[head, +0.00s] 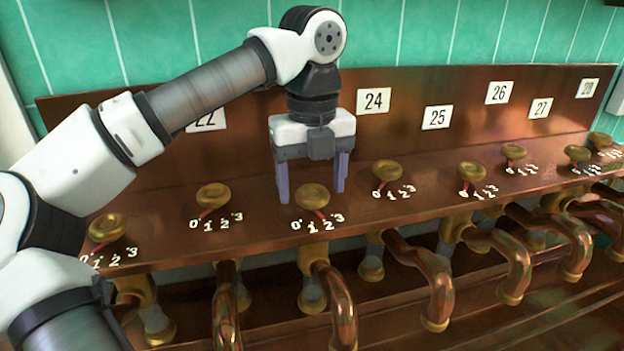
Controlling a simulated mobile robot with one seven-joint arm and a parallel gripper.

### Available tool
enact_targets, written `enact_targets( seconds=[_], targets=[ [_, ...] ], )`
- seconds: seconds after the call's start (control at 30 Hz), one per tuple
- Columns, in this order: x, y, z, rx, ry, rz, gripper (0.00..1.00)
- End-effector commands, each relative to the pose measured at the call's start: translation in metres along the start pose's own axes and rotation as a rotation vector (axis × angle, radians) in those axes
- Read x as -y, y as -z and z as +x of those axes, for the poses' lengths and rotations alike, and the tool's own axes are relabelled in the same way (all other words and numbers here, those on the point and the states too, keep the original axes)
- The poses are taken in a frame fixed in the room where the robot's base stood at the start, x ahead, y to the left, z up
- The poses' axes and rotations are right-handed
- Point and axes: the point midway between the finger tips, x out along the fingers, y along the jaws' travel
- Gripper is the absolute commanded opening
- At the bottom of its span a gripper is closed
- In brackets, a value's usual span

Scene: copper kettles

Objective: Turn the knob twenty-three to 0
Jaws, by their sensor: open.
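The knob (312,196) below my gripper is a round brass knob on the copper ledge. Its number plate is hidden behind my arm and gripper, but it sits between the knobs of plates 22 and 24, which fits twenty-three. A short red pointer on it points toward the 2 of its white 0 1 2 3 scale. My gripper (312,188) points down with its two fingers apart, one to the left and one to the right of this knob. I cannot tell whether they touch it or stand slightly behind it.
The neighbouring brass knobs (213,196) and (387,171) stand to the left and right, their red pointers near 0. Plate 24 (373,100) and others line the copper backboard (430,85). Copper pipes (337,300) hang below the ledge.

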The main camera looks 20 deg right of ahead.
Motion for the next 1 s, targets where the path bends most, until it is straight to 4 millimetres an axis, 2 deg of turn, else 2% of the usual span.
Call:
enact_targets(
  seconds=[0.33,0.67,1.0],
  targets=[
    [0.0002,0.0002,0.0054,0.001,0.000,0.001,0.70],
    [0.0002,0.0002,0.0051,0.001,0.001,0.001,0.27],
    [0.0002,0.0001,0.0048,0.001,0.001,0.046,0.25]
  ],
)
